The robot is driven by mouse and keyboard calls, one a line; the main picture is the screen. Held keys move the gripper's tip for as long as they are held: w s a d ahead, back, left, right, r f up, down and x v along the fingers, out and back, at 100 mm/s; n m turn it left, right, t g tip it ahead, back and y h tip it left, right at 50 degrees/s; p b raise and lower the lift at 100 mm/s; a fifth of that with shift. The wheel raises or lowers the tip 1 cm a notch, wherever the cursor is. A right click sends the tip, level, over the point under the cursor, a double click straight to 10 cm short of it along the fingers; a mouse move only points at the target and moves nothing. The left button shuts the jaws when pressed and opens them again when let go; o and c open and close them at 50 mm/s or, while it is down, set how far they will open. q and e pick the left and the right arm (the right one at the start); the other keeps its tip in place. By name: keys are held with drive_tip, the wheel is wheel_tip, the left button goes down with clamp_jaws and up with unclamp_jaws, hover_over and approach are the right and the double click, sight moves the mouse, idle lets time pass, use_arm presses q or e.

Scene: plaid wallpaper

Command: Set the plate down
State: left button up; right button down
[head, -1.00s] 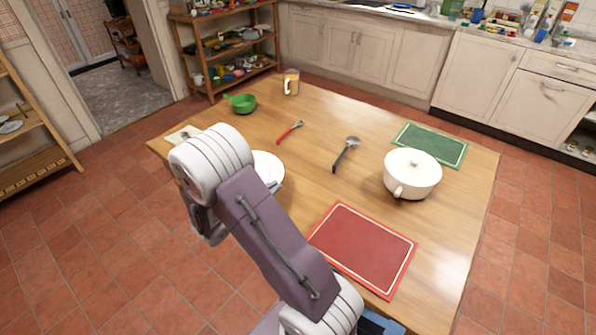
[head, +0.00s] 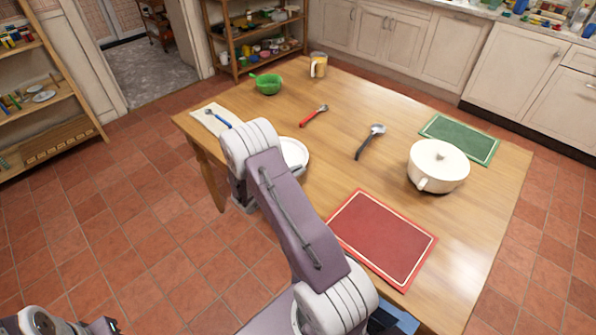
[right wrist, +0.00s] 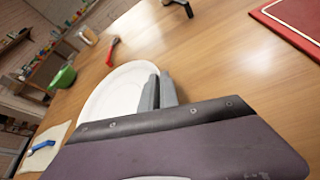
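The white plate (head: 297,152) is at the table's left edge in the head view, partly hidden behind my right arm. In the right wrist view the plate (right wrist: 112,105) lies level, just over or on the wooden top; I cannot tell if it touches. My right gripper (right wrist: 159,92) has its two grey fingers close together at the plate's right rim, with the rim seemingly between them.
The wooden table (head: 330,170) also holds a white cloth with a blue-handled utensil (head: 219,118), a green bowl (head: 268,85), a mug (head: 318,66), a red-handled utensil (head: 314,116), a black ladle (head: 370,143), a white pot (head: 438,166), a red mat (head: 383,238) and a green mat (head: 459,139).

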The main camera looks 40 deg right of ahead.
drive_tip(key=shift+f, duration=0.1)
drive_tip(key=c, duration=1.6)
unclamp_jaws()
drive_tip(key=shift+r, duration=0.3)
drive_tip(key=p+v, duration=0.1)
drive_tip(key=v, duration=1.1)
drive_tip(key=shift+s+f, duration=0.1)
